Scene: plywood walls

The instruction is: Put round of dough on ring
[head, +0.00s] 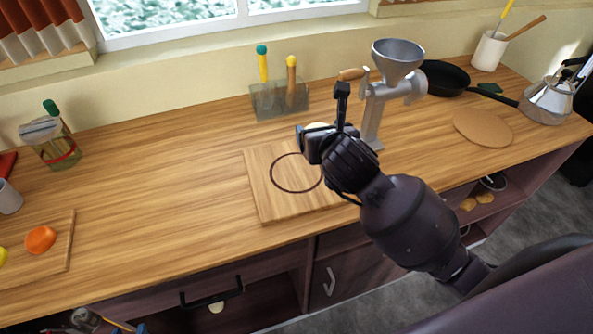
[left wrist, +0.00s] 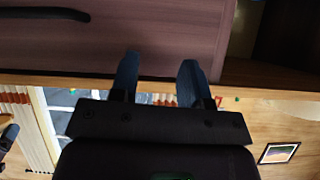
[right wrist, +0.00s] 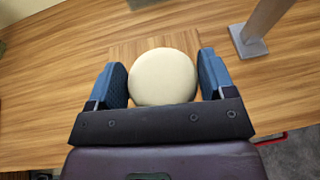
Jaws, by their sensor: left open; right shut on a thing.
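The round of dough (right wrist: 163,77) is a pale cream disc between the two blue fingers of my right gripper (right wrist: 163,82), which is shut on it. In the head view only a small part of the dough (head: 316,126) shows behind that gripper (head: 322,140). The ring (head: 271,173) is a thin dark circle on a square wooden board (head: 262,207). The right gripper is above the board's right back part, up and right of the ring, and its height is hard to tell. My left gripper (left wrist: 155,80) is open and empty, facing a dark drawer front.
A metal grinder (head: 372,115) stands close behind and right of the right gripper. A clear holder (head: 279,100) with two knobbed sticks stands behind the board. A black pan (head: 445,78), round cork mat (head: 482,128) and kettle (head: 548,98) are at right.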

